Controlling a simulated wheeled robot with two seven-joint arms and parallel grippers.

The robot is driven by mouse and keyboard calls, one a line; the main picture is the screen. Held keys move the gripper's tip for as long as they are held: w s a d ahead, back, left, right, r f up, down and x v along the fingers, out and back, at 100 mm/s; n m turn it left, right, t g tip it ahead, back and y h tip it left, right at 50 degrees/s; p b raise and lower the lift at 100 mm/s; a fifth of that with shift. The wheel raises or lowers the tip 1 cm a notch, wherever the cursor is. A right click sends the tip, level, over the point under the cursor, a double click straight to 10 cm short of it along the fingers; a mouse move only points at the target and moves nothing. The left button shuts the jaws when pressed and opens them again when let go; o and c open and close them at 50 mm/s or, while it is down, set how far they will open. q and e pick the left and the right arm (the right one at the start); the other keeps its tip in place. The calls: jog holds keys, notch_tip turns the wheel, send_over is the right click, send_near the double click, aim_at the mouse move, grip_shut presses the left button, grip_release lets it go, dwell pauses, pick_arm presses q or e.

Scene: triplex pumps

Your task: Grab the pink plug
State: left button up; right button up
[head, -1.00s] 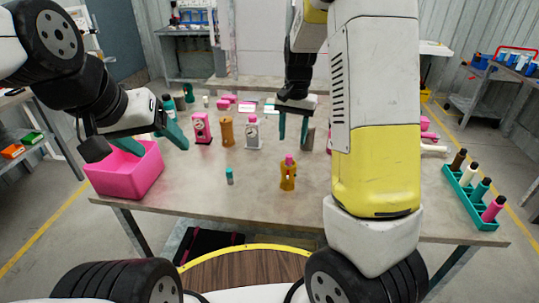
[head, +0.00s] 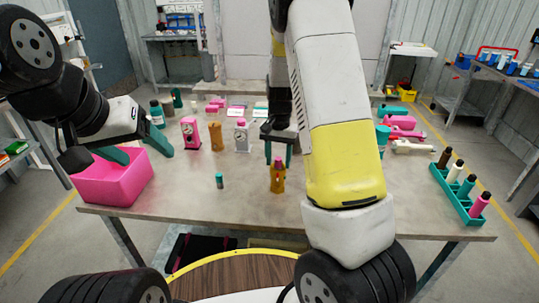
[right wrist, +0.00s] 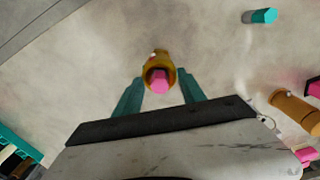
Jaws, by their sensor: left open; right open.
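The pink plug (head: 279,161) sits in the top of an orange-yellow pump body (head: 277,181), which stands upright near the table's front middle. In the right wrist view the pink plug (right wrist: 159,82) shows end-on inside the yellow body's round opening. My right gripper (head: 278,158) is open above the pump, its teal fingers on either side of the plug. In the right wrist view the fingers do not visibly close on it. My left gripper (head: 140,150) is open and empty above the pink bin at the left.
The pink bin (head: 115,182) stands at the table's left edge. A small teal plug (head: 219,180) lies left of the yellow pump. Pink, orange and grey pump bodies (head: 190,133) stand behind.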

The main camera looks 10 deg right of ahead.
grip_shut()
